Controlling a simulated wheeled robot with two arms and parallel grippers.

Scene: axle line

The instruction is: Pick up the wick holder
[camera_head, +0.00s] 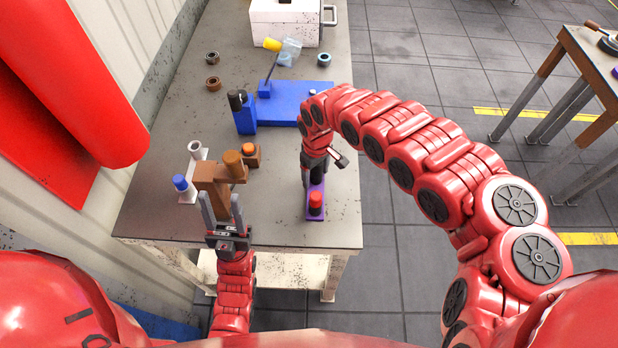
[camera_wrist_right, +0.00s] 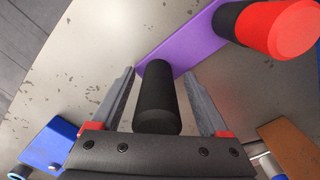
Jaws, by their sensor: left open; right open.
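No part is marked as the wick holder, so I cannot tell for sure which it is. A purple plate (camera_head: 314,212) on the near right of the table carries a black cylinder and a red-topped black cylinder (camera_head: 316,203). My right gripper (camera_head: 316,176) is over this plate. In the right wrist view the black cylinder (camera_wrist_right: 157,105) stands between the open fingers of the right gripper (camera_wrist_right: 160,76), with gaps on both sides. The red-topped cylinder (camera_wrist_right: 272,26) is beyond the right finger. My left gripper (camera_head: 221,200) is open, at the near side of a brown block (camera_head: 215,174).
A blue block (camera_head: 243,114) with a black top and a blue plate (camera_head: 300,98) lie behind. A white holder (camera_head: 189,196) with a blue-capped part is at left. Several rings and a white box (camera_head: 284,22) are farther back. The table's front right corner is bare.

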